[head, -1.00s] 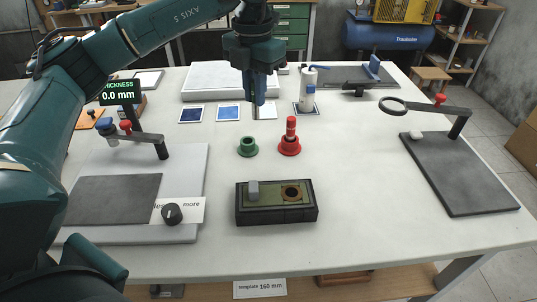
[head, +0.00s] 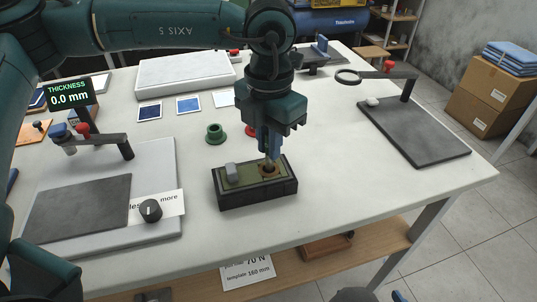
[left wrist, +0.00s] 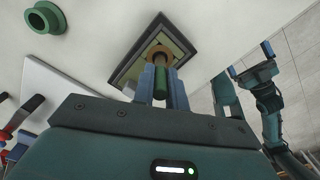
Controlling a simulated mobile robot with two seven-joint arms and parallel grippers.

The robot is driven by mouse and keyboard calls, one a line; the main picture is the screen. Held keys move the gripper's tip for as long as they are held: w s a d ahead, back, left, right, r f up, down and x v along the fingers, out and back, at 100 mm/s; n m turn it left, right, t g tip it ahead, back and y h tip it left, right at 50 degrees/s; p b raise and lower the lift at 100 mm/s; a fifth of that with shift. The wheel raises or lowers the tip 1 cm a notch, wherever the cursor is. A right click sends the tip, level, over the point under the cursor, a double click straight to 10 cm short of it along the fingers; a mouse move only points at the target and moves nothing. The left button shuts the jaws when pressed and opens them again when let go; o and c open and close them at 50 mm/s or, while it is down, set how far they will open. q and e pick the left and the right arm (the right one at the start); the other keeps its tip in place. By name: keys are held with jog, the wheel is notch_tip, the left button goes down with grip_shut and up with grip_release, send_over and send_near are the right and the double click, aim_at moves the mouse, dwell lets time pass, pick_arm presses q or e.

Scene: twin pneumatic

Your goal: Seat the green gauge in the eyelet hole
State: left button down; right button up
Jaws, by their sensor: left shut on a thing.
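My left gripper (head: 270,152) is shut on the green gauge, pointing down over the right end of the black block (head: 258,195). In the left wrist view the green gauge (left wrist: 160,82) stands between the blue fingers. Its far end lines up with the brownish eyelet ring (left wrist: 160,52). The eyelet hole (head: 267,175) is partly hidden by the fingers in the head view, and I cannot tell whether the tip has entered it. My right gripper (left wrist: 250,60) shows at the right of the left wrist view, its fingers apart and empty.
A grey peg (head: 231,172) stands on the block's left end. A knob (head: 150,210) and thickness gauge station are left. Table right of the block is clear.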

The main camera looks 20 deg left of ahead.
aim_at(269, 168)
pick_arm(q)
jog(key=shift+f, duration=1.65)
jog(key=shift+f, duration=0.25)
jog(key=c, duration=1.4)
grip_release()
notch_tip(269, 168, up, 13)
jog(key=shift+f, duration=0.2)
